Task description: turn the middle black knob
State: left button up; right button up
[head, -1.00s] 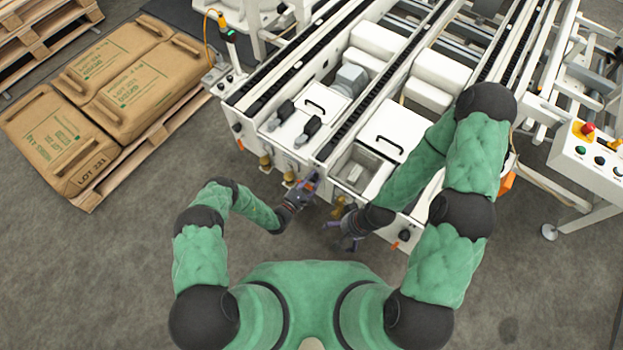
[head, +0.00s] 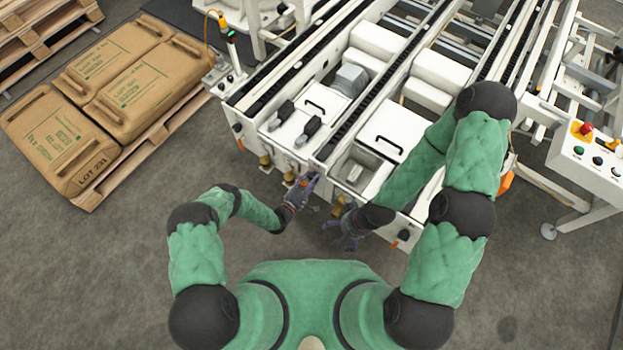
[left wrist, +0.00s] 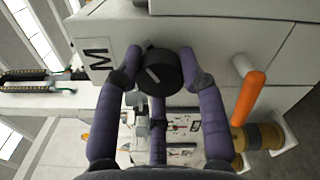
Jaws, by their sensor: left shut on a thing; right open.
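The middle black knob (left wrist: 160,72) sits on the white machine front beside a label with the letter M (left wrist: 97,53). It has a pale pointer line on its face. My left gripper (left wrist: 160,76) has its purple fingers around the knob and is shut on it. In the head view my left gripper (head: 308,182) is at the machine's front edge and hides the knob. My right gripper (head: 346,238) is open and empty, lower and to the right, in front of the machine.
An orange handle (left wrist: 249,98) and a brass fitting (left wrist: 258,137) are right of the knob in the left wrist view. Another black knob (head: 404,235) is farther right on the machine front. Brown sacks (head: 140,85) lie on a pallet at left. The floor before the machine is clear.

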dwell(0.3)
pick_arm(q)
jog(key=o, duration=1.2)
jog(key=shift+d, duration=0.1)
jog(key=shift+c, duration=0.2)
jog(key=v, duration=1.2)
